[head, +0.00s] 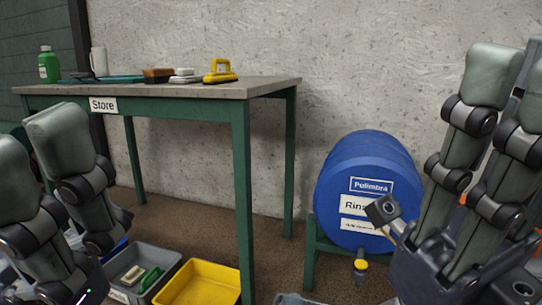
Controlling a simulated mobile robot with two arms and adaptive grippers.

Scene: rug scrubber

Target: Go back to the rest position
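My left gripper (30,140) is at the left edge, with its thick grey-padded fingers pointing up and spread apart. It looks open, and nothing shows between the fingers. My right gripper (518,75) is at the right edge, its grey-padded fingers raised and apart. It also looks open and empty, though part of it is cut off by the frame. A small dark block with a tan piece (384,210) shows beside the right gripper; I cannot tell what it is or whether it touches.
The table marked Store (270,86) holds a green bottle (48,66), a white jug (98,61), brushes and a yellow-handled scrubber (219,73). A grey bin (167,259) and a yellow bin (202,286) are below.

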